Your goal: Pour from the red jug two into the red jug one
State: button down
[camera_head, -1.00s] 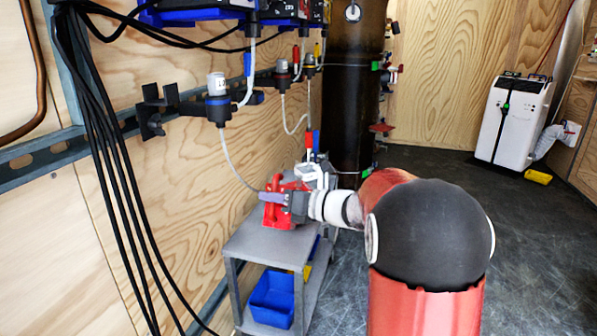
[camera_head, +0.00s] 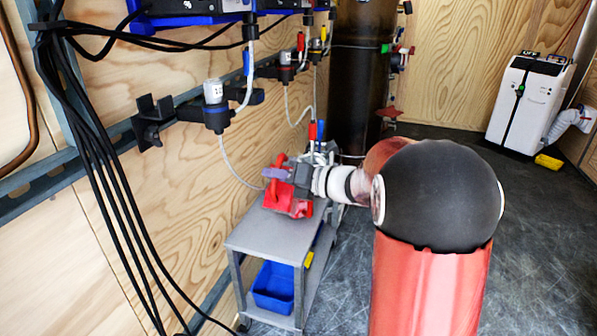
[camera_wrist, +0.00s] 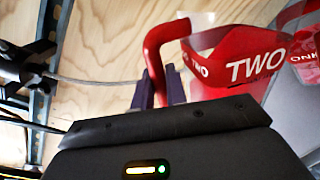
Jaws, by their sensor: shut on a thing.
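My gripper (camera_wrist: 161,88) is shut on the red handle of red jug two (camera_wrist: 210,84) in the wrist view. This jug is translucent, with a red band reading "TWO". Red jug one (camera_wrist: 306,62) is partly cut off at the right edge of the wrist view, behind and right of jug two. In the head view my gripper (camera_head: 279,174) is over the grey cart, with red jug parts (camera_head: 289,207) around and below it. There the jugs overlap, and I cannot tell them apart. The insides and any contents are hidden.
The grey cart (camera_head: 262,235) stands along the plywood wall, with a blue bin (camera_head: 273,287) on its lower shelf. A filter holder (camera_head: 214,107) with a hanging tube is above the cart. A dark cylinder (camera_head: 357,75) stands behind.

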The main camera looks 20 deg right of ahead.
jog(key=shift+w+d+r+p, duration=0.1)
jog(key=shift+w+r+p, duration=0.05)
jog(key=shift+r+p, duration=0.3)
